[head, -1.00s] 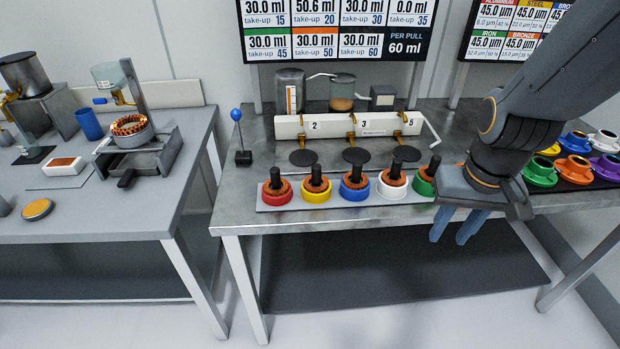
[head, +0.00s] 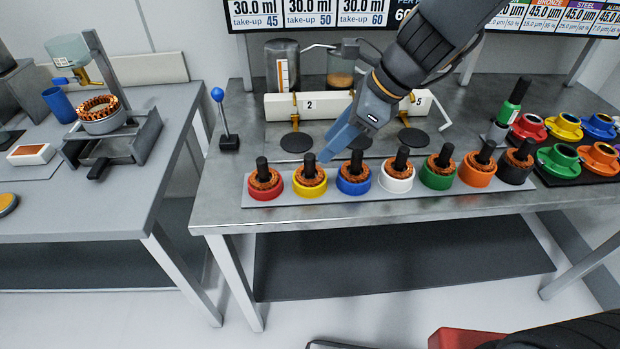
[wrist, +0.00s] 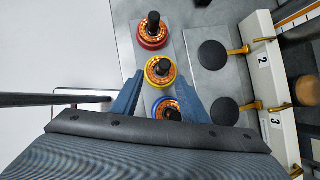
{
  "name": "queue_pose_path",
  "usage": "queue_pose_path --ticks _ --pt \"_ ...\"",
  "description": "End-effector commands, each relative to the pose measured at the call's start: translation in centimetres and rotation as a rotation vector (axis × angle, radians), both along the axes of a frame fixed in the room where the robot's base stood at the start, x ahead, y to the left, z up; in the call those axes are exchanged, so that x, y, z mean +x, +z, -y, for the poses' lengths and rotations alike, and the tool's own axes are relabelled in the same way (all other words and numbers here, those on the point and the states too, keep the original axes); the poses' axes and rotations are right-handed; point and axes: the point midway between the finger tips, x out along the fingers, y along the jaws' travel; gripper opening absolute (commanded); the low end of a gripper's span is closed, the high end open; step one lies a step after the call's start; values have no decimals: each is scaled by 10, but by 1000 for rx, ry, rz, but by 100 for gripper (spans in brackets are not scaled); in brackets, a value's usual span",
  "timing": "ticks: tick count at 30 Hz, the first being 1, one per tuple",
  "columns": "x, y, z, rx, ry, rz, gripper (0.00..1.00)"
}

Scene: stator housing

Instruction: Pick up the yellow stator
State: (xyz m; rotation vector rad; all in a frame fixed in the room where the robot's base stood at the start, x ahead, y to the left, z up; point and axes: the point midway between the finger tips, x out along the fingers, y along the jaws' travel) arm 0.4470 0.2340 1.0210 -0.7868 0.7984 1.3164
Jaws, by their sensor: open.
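The yellow stator (head: 310,188) is a yellow ring with copper windings and a black post, second from the left in the row on the metal table. In the wrist view the yellow stator (wrist: 160,72) sits just ahead of the fingertips, roughly centred between them. My gripper (head: 335,150) is open and empty, its blue fingers angled down above and behind the gap between the yellow and blue stators. In the wrist view my gripper (wrist: 158,88) shows both fingers spread, with the blue stator (wrist: 166,110) between them lower down, partly hidden by my gripper body.
The red stator (head: 265,186) stands left of the yellow one, the blue stator (head: 353,180) right. White, green, orange and black stators continue the row. Behind are dark round pads (head: 297,142) and a white dispenser block (head: 285,107). A blue-knobbed lever (head: 220,110) stands at left.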

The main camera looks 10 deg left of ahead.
Motion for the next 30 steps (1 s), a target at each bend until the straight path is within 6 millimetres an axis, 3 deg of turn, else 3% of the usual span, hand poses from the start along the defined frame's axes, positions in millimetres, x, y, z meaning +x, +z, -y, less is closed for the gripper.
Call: queue_pose_path --ticks 5,23,30 --pt "4 -4 -18 38 -68 -43 41" --pt "15 -60 -47 36 -67 -41 41" --pt "16 -64 -50 35 -66 -38 41"
